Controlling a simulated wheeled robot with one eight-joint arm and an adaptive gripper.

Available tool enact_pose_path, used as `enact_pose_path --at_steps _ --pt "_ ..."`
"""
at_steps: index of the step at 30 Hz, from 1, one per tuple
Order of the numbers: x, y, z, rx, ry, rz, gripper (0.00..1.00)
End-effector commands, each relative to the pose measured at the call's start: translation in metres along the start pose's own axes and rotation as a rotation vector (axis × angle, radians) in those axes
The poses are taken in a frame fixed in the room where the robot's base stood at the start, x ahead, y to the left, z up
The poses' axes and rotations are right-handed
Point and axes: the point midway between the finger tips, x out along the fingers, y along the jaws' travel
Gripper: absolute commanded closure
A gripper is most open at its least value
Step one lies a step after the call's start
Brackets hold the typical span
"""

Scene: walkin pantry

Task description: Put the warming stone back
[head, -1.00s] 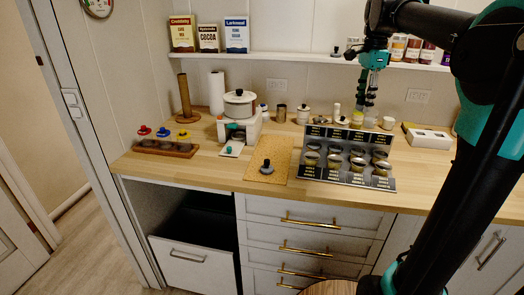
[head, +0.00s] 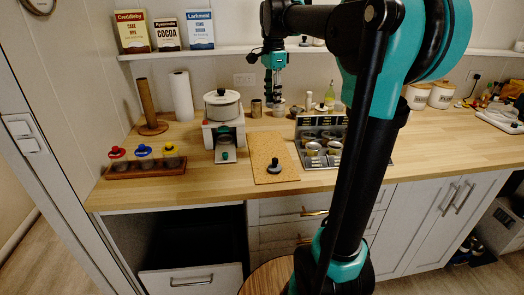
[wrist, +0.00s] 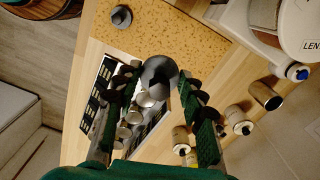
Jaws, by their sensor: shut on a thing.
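My gripper (head: 273,95) hangs fingers-down over the back of the counter, behind the cork mat (head: 262,149). In the wrist view my gripper (wrist: 159,85) is shut on a dark grey round piece (wrist: 159,74), likely the warming stone, held between the fingertips above the counter. It cannot be made out clearly in the head view. A similar dark knobbed piece (head: 274,167) rests on the cork mat, and also shows in the wrist view (wrist: 121,17).
A white stove-like unit with a pot (head: 222,105) stands left of the mat. A stepped rack of jars (head: 318,145) stands to its right, partly hidden by my arm. Small jars line the wall. A wooden holder with coloured lids (head: 145,163) is at the left.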

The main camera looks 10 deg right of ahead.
Motion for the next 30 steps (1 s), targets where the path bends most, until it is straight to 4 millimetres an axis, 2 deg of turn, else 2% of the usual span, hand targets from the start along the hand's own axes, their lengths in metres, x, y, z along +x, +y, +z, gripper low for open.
enact_pose_path --at_steps 15,18,25,30 --pt "0.122 0.0 0.0 0.0 0.0 0.0 0.96" --pt "0.138 0.0 0.0 0.0 0.0 0.0 0.96" --pt "0.156 0.0 0.0 0.0 0.0 0.0 0.96" --pt "0.179 0.0 0.0 0.0 0.0 0.0 0.96"
